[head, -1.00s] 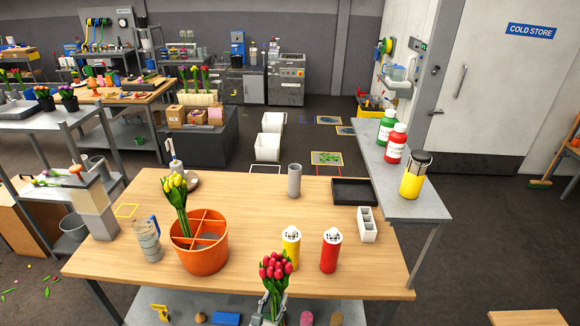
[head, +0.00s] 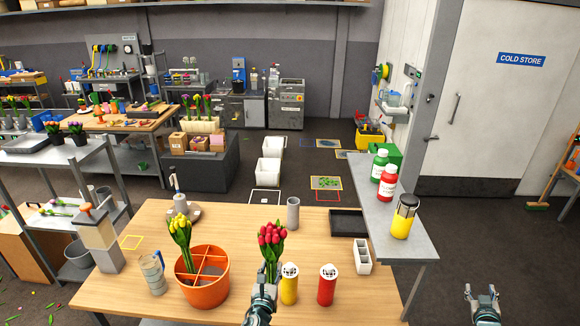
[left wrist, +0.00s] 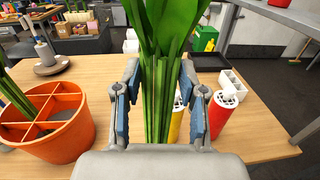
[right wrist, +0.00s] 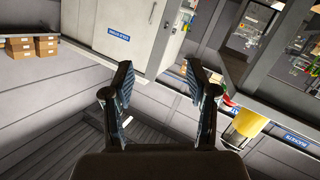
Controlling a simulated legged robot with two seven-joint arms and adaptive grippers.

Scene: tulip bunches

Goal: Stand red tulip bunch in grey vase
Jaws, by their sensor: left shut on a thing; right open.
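The red tulip bunch (head: 271,240) is upright above the front middle of the wooden table, held by its green stems in my left gripper (head: 268,275). In the left wrist view the stems (left wrist: 158,90) stand between the blue pads of the shut jaws. The grey vase (head: 293,214), a slim cylinder, stands empty-looking on the table's far side, behind and right of the bunch. My right gripper (head: 484,294) is open and empty, off the table at lower right; its open fingers also show in the right wrist view (right wrist: 160,95).
An orange divided pot (head: 204,290) with yellow tulips (head: 180,232) stands left of the bunch. Yellow (head: 289,286) and red (head: 327,287) shakers stand just right. A black tray (head: 347,223) and white compartment box (head: 362,257) lie beyond, right of the vase.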

